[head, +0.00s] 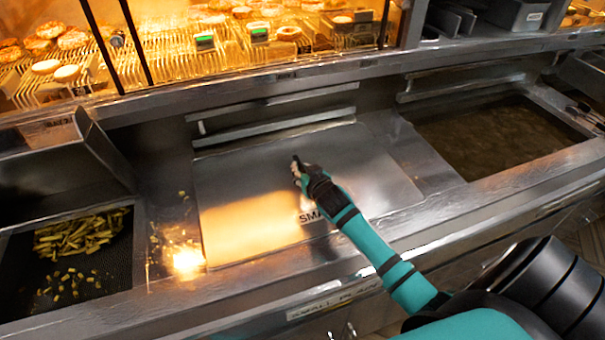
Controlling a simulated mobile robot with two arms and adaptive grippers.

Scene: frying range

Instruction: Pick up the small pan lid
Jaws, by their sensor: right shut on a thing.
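The small pan lid (245,180) is a flat, shiny steel sheet lying over the middle vat of the range. Part of a dark label starting "SMA" shows near its front edge, the rest covered by my right arm. My right gripper (297,165) reaches in from the lower right and is over the middle of the lid, shut on what looks like its handle, which the gripper mostly hides. I cannot tell any gap between lid and counter. My left gripper is out of view.
At left is a mesh basin (100,280) with fries and a steel hood beside it. At right is an open oil vat (495,135). Behind stands a lit warming rack (200,50) with food. A label strip (335,298) runs along the front edge.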

